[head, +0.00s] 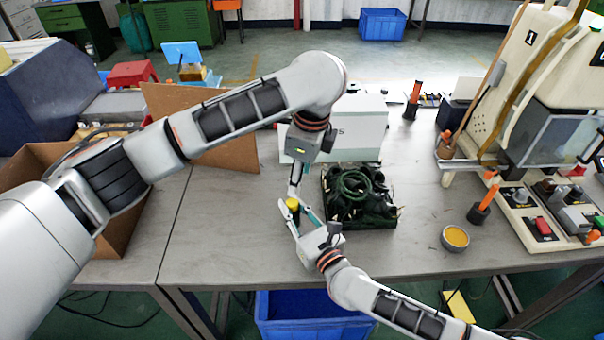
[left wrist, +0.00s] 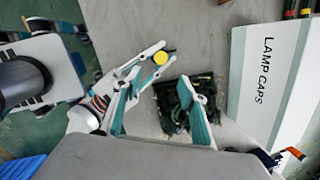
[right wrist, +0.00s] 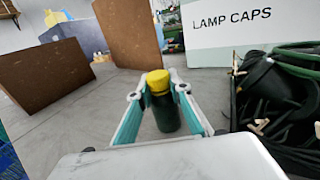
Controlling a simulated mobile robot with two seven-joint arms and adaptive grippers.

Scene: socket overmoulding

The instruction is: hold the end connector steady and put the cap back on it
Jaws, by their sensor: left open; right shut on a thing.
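The end connector (right wrist: 165,112) is a dark green cylinder with a yellow top (right wrist: 158,80), upright between the fingers of my right gripper (right wrist: 158,93). I take the yellow top to be the cap, but cannot tell how firmly it sits. It also shows in the head view (head: 293,204) and the left wrist view (left wrist: 160,58). My right gripper is shut on the connector, at the table's front left of the cable tray. My left gripper (left wrist: 160,105) is open and empty, above and behind the connector; the yellow top lies beyond its fingers in the left wrist view.
A black tray of dark cables (head: 358,222) stands just right of the grippers. A white LAMP CAPS box (head: 350,125) is behind it. A bowl with yellow contents (head: 455,238) and a machine (head: 550,130) stand to the right. A cardboard box (head: 120,230) is left.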

